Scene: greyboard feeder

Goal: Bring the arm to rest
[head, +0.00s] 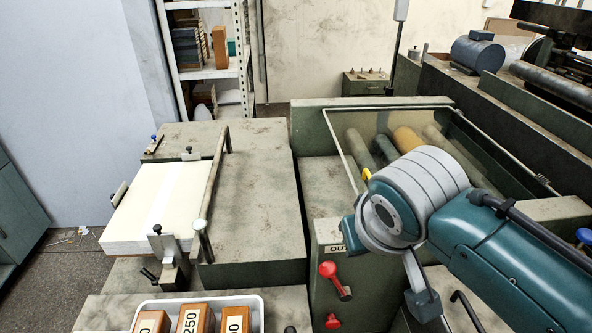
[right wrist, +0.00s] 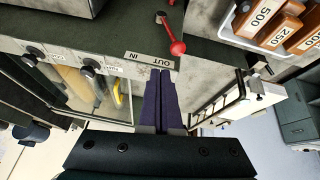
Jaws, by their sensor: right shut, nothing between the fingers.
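My right arm (head: 480,240) comes in from the right in the head view and bends in front of the guarded rollers. Its gripper cannot be made out clearly there. In the right wrist view my right gripper (right wrist: 160,78) shows as two dark fingers pressed together, with nothing between them. The fingertips appear below the IN/OUT label (right wrist: 150,60), which is upside down in that view. I cannot tell how far they are from the panel. A red-knobbed lever (head: 335,280) is on the panel front and also shows in the wrist view (right wrist: 177,47). My left gripper is not in view.
A stack of pale board (head: 150,205) lies on the feeder table (head: 250,190) at left. A white tray (head: 257,302) of numbered wooden blocks (head: 195,318) stands at the front. Rollers (head: 410,142) lie behind a clear guard, beside my arm. Heavy machinery (head: 540,75) fills the back right.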

